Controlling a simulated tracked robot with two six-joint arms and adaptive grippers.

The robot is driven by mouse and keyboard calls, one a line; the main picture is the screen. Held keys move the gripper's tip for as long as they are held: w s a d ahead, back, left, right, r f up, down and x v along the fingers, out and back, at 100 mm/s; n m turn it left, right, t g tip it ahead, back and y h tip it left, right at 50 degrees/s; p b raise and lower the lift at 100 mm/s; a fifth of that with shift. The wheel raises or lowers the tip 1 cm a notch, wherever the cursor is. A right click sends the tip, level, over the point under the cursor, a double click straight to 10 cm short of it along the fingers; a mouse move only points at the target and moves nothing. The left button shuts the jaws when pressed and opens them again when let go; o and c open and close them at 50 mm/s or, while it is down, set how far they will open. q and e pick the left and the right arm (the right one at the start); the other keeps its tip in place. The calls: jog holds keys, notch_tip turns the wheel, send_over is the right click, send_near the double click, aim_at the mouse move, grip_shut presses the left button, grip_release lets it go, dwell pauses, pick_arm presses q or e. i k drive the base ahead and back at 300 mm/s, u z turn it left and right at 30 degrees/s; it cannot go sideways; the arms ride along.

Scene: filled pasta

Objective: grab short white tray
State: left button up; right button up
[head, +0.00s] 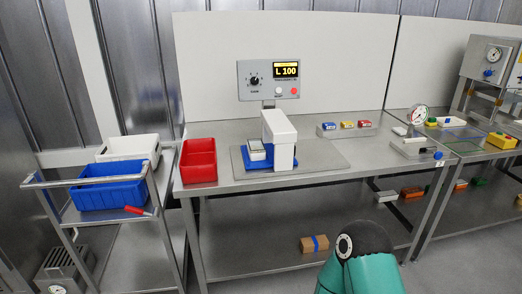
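A short white tray (129,148) sits on the top of the metal cart at the left, behind a blue tray (112,192). Only a teal arm link of mine with a dark joint shows at the bottom, right of the middle. Neither gripper shows in the head view.
The cart's handle rail (90,181) runs in front of the trays, and a red-handled tool (139,211) lies beside the blue tray. A red bin (199,161) and a white press-like device (280,137) stand on the workbench (327,155). A brown box (314,244) lies on its lower shelf.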

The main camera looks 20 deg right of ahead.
aim_at(256, 149)
jog(key=z, duration=0.05)
jog(key=i, duration=0.9)
jog(key=u, duration=0.1)
